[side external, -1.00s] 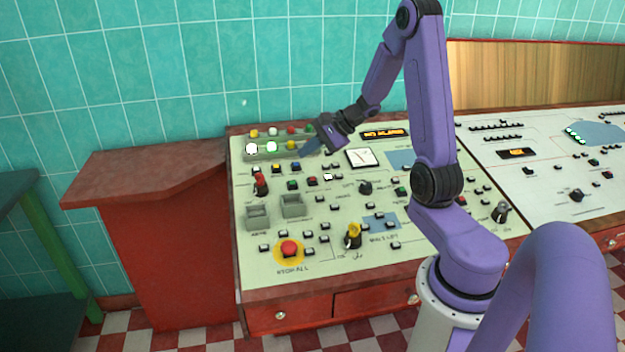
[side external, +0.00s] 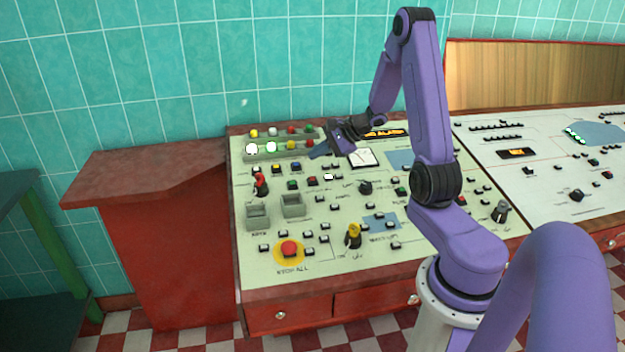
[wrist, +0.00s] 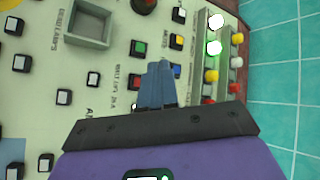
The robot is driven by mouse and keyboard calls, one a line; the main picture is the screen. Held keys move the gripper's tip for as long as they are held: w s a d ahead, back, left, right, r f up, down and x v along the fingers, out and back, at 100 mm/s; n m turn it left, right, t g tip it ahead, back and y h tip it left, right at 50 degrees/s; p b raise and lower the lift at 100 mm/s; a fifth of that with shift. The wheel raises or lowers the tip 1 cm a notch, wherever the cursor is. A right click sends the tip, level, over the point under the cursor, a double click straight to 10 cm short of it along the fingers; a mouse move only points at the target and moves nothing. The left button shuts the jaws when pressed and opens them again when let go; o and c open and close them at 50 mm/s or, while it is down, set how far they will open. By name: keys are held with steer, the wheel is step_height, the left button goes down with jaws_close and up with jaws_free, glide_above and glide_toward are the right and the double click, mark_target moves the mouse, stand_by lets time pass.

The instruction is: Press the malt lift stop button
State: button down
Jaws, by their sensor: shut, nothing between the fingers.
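A red push button (side external: 312,181) sits beside a green button (side external: 293,185) in the upper left of the pale control panel (side external: 345,268). In the wrist view the red button (wrist: 137,82) and green button (wrist: 139,47) are beside small lettering that seems to read "MALT LIFT". I cannot read which button is the stop. My gripper (side external: 315,154) is shut and empty over the panel's upper part, above and behind the red button and apart from it. Its blue fingertips (wrist: 157,66) show in the wrist view, just right of the red button.
A red-handled switch (side external: 261,184), grey boxes (side external: 292,205), a yellow knob (side external: 353,235) and a red mushroom button (side external: 289,249) rise from the panel. A gauge (side external: 363,157) lies right of my gripper.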

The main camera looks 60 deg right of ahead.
mark_target(316, 180)
steer(key=shift+w+d+f, duration=0.15)
steer(key=shift+f, duration=0.9)
steer(key=shift+w+d+f, duration=0.15)
steer(key=shift+f, duration=0.85)
steer(key=shift+w+d+f, duration=0.15)
steer(key=shift+f, duration=0.9)
steer(key=shift+f, duration=0.1)
steer(key=shift+d+f, duration=0.1)
steer(key=shift+f, duration=0.2)
steer(key=shift+w+f, duration=0.1)
steer(key=shift+f, duration=0.25)
steer(key=shift+r, duration=0.1)
stand_by(0.5)
steer(key=shift+r, duration=0.65)
steer(key=r, duration=0.3)
steer(key=s+a+r, duration=0.1)
steer(key=r, duration=0.1)
stand_by(0.3)
